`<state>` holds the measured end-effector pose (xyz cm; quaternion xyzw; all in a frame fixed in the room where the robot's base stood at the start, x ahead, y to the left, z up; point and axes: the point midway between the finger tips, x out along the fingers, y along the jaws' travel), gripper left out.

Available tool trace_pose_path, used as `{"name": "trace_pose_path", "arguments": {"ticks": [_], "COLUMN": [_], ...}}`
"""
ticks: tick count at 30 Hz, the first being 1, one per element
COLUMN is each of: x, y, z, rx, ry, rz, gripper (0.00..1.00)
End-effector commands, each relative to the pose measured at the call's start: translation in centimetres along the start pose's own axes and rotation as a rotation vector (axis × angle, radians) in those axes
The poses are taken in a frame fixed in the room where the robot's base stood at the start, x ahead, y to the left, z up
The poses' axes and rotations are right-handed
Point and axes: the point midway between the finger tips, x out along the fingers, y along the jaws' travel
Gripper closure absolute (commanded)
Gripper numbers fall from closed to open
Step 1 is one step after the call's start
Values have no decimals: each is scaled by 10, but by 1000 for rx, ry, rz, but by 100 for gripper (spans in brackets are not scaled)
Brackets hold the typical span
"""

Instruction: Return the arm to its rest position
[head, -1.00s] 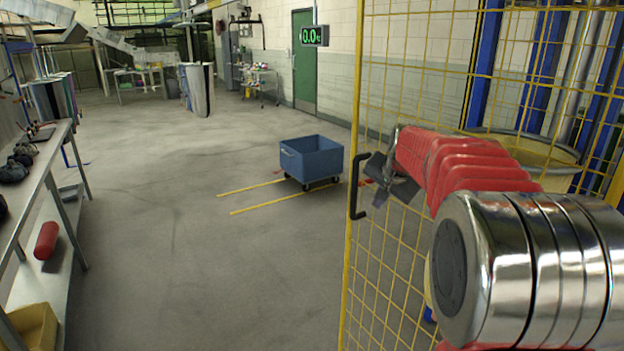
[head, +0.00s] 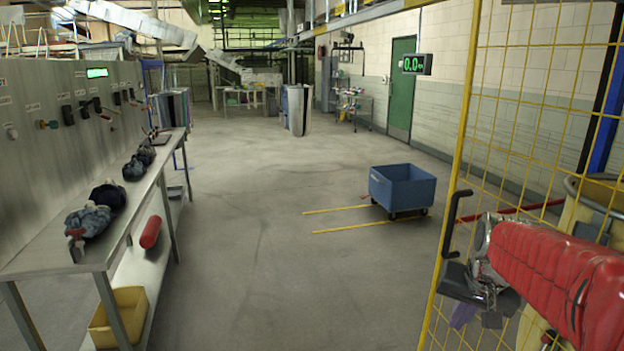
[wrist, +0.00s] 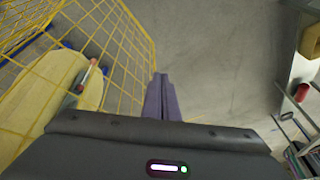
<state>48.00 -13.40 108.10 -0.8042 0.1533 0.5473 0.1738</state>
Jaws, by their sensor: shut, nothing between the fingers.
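My arm, in a red sleeve, reaches in from the right edge of the head view. My gripper (head: 478,316) is at its end, in front of the yellow mesh gate and just below the gate's black handle. I cannot tell if it touches the mesh. In the wrist view my gripper's purple fingers (wrist: 161,98) are together with nothing between them, over bare grey floor. Several dark and grey-blue sling bags (head: 88,222) lie in a row on the metal bench at the left.
The yellow mesh gate (head: 462,150) with its black handle (head: 453,218) stands close beside my arm. A blue wheeled cart (head: 402,188) stands by yellow floor lines. The metal bench (head: 40,262) has a red cylinder (head: 151,232) and yellow bin (head: 121,316) below. The middle floor is clear.

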Motion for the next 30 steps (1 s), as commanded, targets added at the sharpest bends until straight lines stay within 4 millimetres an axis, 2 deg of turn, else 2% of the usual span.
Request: {"name": "trace_pose_path", "arguments": {"ticks": [1, 6, 18, 25, 30], "x": [-5, -17, -40, -52, -67], "y": [-3, -10, -19, -24, -34], "z": [15, 62, 158, 198, 208], "rx": [-31, -128, -320, -397, -438], "ry": [-4, -18, -10, 34, 91], "rz": [0, 0, -14, -38, -68], "gripper": [100, 100, 100, 100, 100]}}
